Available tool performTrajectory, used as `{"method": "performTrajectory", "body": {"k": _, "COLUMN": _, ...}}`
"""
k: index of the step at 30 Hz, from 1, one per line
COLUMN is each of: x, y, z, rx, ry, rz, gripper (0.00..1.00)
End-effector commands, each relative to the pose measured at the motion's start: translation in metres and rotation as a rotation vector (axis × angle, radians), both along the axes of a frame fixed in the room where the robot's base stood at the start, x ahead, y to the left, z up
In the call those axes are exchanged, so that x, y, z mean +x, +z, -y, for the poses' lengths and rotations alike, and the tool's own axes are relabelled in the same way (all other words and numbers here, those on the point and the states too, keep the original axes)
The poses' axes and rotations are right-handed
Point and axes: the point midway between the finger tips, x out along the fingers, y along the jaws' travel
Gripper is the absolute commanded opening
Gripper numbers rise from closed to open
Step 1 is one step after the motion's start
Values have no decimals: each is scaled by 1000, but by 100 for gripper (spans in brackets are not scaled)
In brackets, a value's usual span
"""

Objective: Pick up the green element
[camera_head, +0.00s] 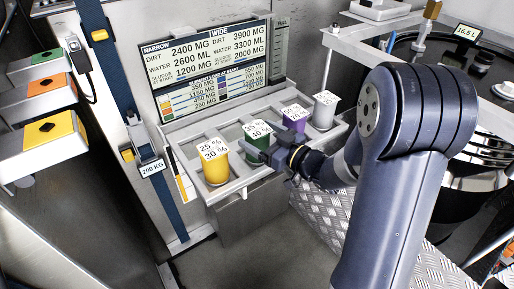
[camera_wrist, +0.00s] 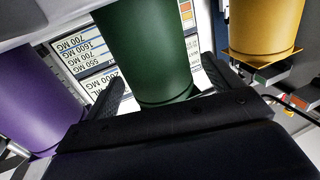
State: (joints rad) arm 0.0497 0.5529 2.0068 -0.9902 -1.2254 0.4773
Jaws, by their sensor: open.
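The green element (camera_head: 257,137) is a green cylinder with a white top reading 35 % and 40 %. It stands in a white rack (camera_head: 238,180) between the yellow and purple elements. My gripper (camera_head: 262,156) is at its near side in the head view. In the wrist view the green element (camera_wrist: 150,50) lies between my two open fingers (camera_wrist: 163,88), one on each side. I cannot tell whether either finger touches it.
The yellow element (camera_head: 215,168) stands to the left in the rack, the purple element (camera_head: 294,120) and a grey element (camera_head: 325,110) to the right. A printed panel (camera_head: 210,70) rises behind. Blue straps (camera_head: 125,110) run at the left.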

Motion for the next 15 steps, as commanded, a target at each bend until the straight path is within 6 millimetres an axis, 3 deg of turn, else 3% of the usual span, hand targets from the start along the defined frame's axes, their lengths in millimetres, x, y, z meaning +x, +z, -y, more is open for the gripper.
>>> {"method": "performTrajectory", "body": {"k": 6, "x": 19, "y": -3, "z": -23, "rx": -1, "ry": 3, "rz": 0, "gripper": 87}}
{"method": "performTrajectory", "body": {"k": 15, "x": 21, "y": -3, "z": -25, "rx": -1, "ry": 0, "rz": -1, "gripper": 85}}
